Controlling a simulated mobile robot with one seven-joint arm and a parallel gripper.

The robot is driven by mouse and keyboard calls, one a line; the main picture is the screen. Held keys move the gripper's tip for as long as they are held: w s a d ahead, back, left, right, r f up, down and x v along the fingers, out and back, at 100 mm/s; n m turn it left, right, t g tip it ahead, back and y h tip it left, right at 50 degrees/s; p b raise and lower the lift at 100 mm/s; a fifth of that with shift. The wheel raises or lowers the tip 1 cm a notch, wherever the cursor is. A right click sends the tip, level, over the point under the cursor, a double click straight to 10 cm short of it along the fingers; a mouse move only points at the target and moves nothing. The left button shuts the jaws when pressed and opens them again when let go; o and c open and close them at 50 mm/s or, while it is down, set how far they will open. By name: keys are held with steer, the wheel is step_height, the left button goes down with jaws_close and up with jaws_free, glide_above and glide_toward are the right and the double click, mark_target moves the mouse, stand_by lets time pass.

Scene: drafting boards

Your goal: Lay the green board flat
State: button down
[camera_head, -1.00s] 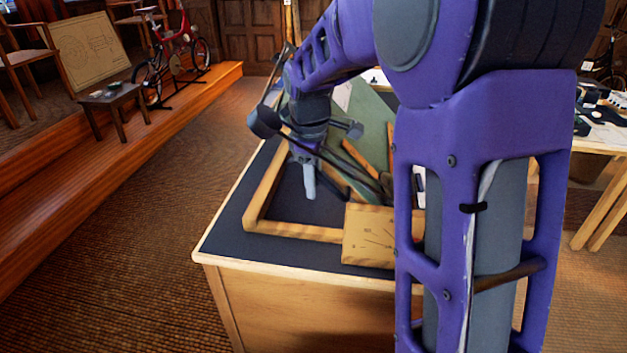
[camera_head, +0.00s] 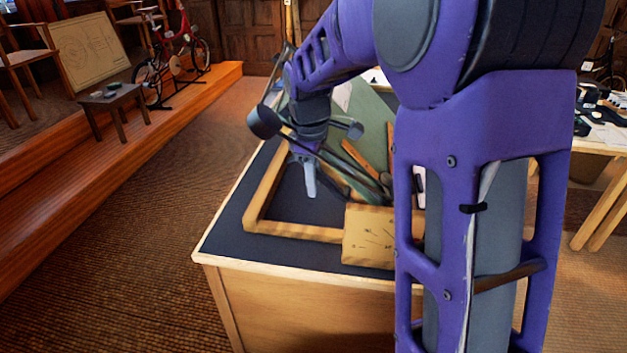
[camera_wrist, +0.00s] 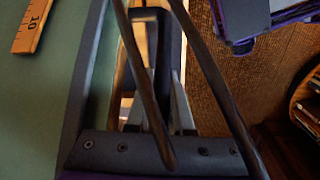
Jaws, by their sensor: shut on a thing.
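The green board (camera_head: 372,118) stands tilted above the desk, partly hidden behind my arm. In the wrist view its green face (camera_wrist: 45,95) fills the left side. A wooden frame (camera_head: 262,192) lies below and in front of it on the desk. My gripper (camera_head: 311,190) points down inside the frame's left part, beside the board. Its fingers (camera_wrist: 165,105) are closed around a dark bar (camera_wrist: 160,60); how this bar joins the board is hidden.
A ruler (camera_wrist: 32,25) lies against the board's face. A wooden block with dark marks (camera_head: 368,236) sits at the frame's front right corner. The dark desk top (camera_head: 228,232) is clear at the left. Another table (camera_head: 605,135) stands at the right.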

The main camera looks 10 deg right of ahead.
stand_by(0.7)
steer(key=w+a+f+g+h, duration=0.1)
steer(key=a+f+h, duration=0.1)
steer(key=f, duration=0.4)
steer(key=w+a+f+g+h, duration=0.1)
steer(key=a+f+h, duration=0.2)
steer(key=f, duration=0.3)
steer(key=w+a+f+g+h, duration=0.1)
steer(key=a+f+h, duration=0.1)
steer(key=f, duration=0.4)
steer(key=shift+a+f+b, duration=0.25)
steer(key=shift+f+b, duration=0.1)
steer(key=shift+b, duration=0.05)
steer(key=shift+f+n+h+b, duration=0.35)
steer(key=shift+f+h, duration=0.35)
steer(key=shift+f, duration=0.85)
steer(key=shift+s+f, duration=0.15)
steer(key=shift+f, duration=0.05)
steer(key=c, duration=0.8)
jaws_free()
steer(key=shift+r, duration=0.1)
